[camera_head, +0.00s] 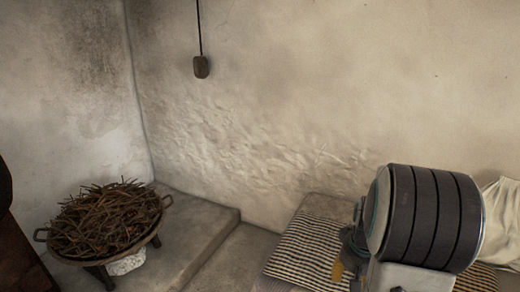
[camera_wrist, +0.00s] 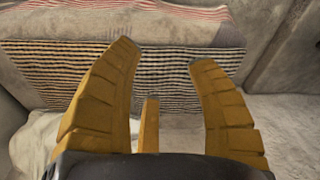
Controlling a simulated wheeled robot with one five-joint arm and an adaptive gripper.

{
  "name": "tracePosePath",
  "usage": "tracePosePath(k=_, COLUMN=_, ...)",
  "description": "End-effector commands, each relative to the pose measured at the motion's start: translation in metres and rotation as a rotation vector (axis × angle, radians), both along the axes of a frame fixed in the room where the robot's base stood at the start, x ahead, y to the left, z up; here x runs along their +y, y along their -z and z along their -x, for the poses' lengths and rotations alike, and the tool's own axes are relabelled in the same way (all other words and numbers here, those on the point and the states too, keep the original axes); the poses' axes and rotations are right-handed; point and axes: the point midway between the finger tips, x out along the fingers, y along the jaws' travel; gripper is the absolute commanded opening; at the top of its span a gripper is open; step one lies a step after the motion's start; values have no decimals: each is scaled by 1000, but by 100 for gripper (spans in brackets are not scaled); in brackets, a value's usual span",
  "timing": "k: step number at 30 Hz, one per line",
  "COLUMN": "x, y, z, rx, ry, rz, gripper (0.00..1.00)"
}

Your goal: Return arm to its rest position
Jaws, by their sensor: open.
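My gripper (camera_wrist: 165,60) shows in the wrist view with its yellow-orange fingers spread apart and nothing between them. Beyond the fingers is a striped cloth (camera_wrist: 175,85) draped over a block-like seat. In the head view my arm stands at the lower right, in front of the striped cloth (camera_head: 305,250). A small yellow part of my gripper (camera_head: 338,270) shows at the arm's lower left; the rest of it is hidden behind the arm.
A handled pan of twigs (camera_head: 105,222) stands on a low stand at the left, by a raised stone ledge (camera_head: 200,212). A small dark weight (camera_head: 201,67) hangs on a cord before the plaster wall (camera_head: 300,110). A pale cloth (camera_head: 503,215) lies at the far right.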

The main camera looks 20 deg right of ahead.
Motion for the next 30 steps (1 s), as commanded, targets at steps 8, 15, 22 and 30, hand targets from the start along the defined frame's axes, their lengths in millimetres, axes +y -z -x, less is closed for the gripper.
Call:
tracePosePath(k=8, x=120, y=-155, z=4, rx=-65, ry=-252, rz=23, gripper=51)
tracePosePath(k=15, x=190, y=-231, z=41, rx=-111, ry=-428, rz=21, gripper=51)
tracePosePath(k=22, x=220, y=-263, z=70, rx=-136, ry=-527, rz=15, gripper=51)
tracePosePath(k=30, x=226, y=-269, z=78, rx=-141, ry=-551, rz=12, gripper=51)
